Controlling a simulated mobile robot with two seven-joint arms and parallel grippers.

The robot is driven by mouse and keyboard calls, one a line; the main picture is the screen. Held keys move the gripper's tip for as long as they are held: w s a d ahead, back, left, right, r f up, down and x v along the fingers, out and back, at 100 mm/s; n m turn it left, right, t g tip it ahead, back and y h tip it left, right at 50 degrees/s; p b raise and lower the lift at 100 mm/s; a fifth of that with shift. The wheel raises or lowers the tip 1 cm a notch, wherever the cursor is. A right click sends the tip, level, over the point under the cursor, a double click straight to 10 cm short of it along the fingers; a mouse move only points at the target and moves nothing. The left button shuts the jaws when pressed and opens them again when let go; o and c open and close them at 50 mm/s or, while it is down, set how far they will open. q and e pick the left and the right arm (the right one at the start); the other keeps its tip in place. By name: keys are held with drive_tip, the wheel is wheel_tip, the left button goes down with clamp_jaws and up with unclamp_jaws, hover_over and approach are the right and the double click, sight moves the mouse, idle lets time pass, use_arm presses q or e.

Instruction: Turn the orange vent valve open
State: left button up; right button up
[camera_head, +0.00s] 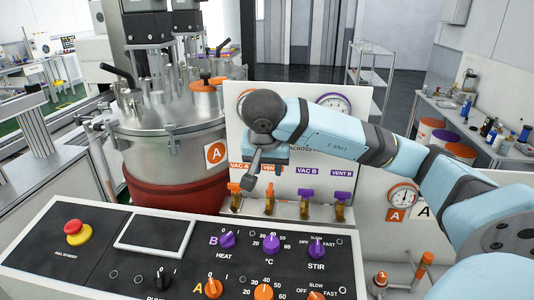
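The orange vent valve (269,191) sits under the "VENT" label on the white panel, second from the left in a row of brass valves. Its orange handle looks upright. My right gripper (249,181) points down in front of the panel, between the orange VAC A valve (234,188) and the orange vent valve. A grey finger shows just left of the vent handle; whether it touches is unclear. The wrist hides part of the labels. I cannot tell how far apart the fingers are. My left gripper is not in view.
Purple VAC B (306,194) and VENT B (341,197) valves stand close on the right. The control console (75,262) with knobs and a red stop button (73,226) lies in front. A steel vessel (170,135) stands left. A gauge (334,102) is behind my arm.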

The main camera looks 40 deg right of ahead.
drive_tip(key=p+v, duration=0.1)
drive_tip(key=v, duration=0.4)
drive_tip(key=shift+r, duration=0.1)
idle(0.6)
